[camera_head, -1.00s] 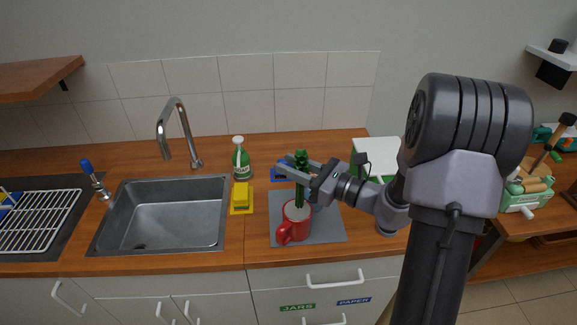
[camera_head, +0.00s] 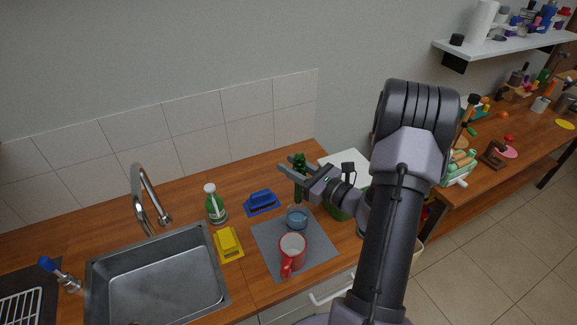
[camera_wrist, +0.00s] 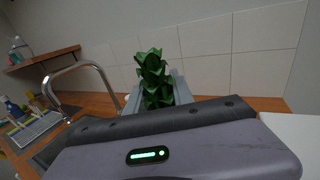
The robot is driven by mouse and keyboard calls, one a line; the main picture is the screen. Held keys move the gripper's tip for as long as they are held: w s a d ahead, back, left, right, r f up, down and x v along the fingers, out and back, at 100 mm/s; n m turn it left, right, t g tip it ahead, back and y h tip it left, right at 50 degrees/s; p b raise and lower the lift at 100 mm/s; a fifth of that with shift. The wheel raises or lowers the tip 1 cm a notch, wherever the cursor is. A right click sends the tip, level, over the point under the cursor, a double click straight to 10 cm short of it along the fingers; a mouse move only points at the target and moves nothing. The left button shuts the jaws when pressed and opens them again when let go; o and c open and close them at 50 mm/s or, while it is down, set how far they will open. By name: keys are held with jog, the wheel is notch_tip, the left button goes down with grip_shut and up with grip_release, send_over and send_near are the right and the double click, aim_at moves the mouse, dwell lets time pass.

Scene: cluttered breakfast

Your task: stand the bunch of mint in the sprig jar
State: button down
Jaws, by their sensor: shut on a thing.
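The bunch of mint (camera_head: 299,163) is upright, leaves on top and green stem pointing down. My gripper (camera_head: 284,172) is shut on it; in the wrist view the mint's leaves (camera_wrist: 153,75) rise between the fingers. A small glass jar with bluish contents (camera_head: 297,218), which looks like the sprig jar, stands on the grey mat (camera_head: 268,238) below the mint. The stem's lower end shows close to the jar's rim; I cannot tell whether it is above or inside it.
A red mug (camera_head: 291,249) stands in front of the jar. A green container (camera_head: 339,208) stands right of the jar.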

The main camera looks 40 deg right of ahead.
notch_tip(320, 180, down, 13)
jog(key=b, duration=1.1)
jog(key=shift+f+b, duration=0.2)
jog(key=shift+b, duration=0.15)
jog(key=shift+f+b, duration=0.3)
jog(key=shift+f, duration=0.15)
jog(key=c, duration=1)
grip_release()
jog(key=s+d+p, duration=0.1)
jog(key=s, duration=0.4)
jog(key=s+d+p, duration=0.1)
jog(key=s, duration=0.5)
jog(key=s+d, duration=0.1)
jog(key=s, duration=0.5)
jog(key=shift+s+p, duration=0.1)
jog(key=shift+p, duration=0.3)
